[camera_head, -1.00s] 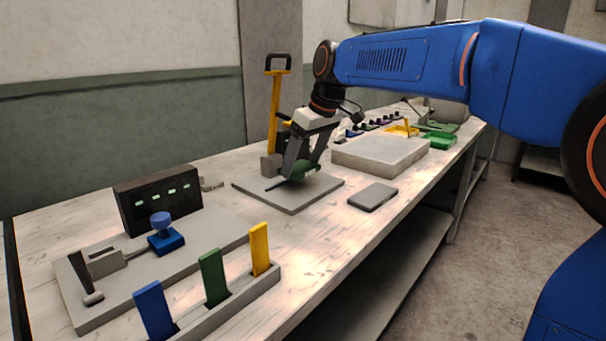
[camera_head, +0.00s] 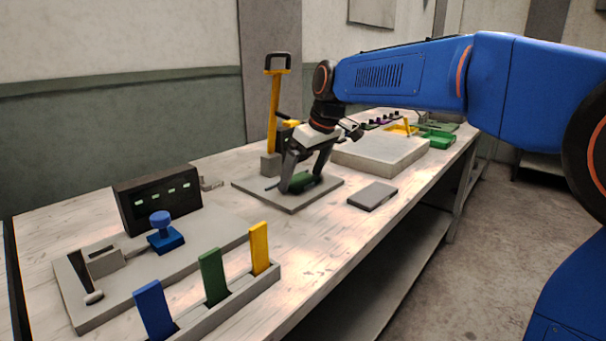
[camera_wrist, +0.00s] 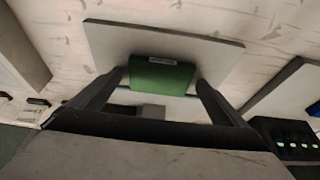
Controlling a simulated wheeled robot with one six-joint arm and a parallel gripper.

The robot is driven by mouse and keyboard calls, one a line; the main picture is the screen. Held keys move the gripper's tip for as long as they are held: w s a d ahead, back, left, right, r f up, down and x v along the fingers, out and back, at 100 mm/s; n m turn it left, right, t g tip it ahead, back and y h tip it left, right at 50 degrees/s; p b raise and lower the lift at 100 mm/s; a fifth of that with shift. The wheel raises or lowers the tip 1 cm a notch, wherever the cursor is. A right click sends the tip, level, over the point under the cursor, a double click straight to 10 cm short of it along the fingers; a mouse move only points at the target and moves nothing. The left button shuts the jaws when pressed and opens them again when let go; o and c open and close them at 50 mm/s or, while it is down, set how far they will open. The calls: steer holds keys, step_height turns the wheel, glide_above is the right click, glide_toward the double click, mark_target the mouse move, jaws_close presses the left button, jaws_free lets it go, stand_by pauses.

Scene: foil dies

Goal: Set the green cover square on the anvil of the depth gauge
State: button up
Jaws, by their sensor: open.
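The green cover (camera_head: 304,183) is a small dark green block low over the grey plate (camera_head: 257,187), and looks roughly level. In the wrist view the green cover (camera_wrist: 162,74) lies between the fingers of my gripper (camera_wrist: 160,80), with its edges roughly in line with the plate. My gripper (camera_head: 304,180) is open around it, with one finger close to each end. Any contact with the fingers is hard to make out. A yellow upright with a black handle (camera_head: 274,110) rises at the plate's back, apparently the depth gauge. The anvil under the cover is hidden.
A flat grey block (camera_head: 373,196) lies right of the plate, and a thick pale slab (camera_head: 380,155) is behind it. A black display box (camera_head: 158,200), a blue knob (camera_head: 161,219) and a rack with coloured tabs (camera_head: 213,276) stand at front left.

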steer(key=shift+r, duration=0.1)
steer(key=v, duration=1.2)
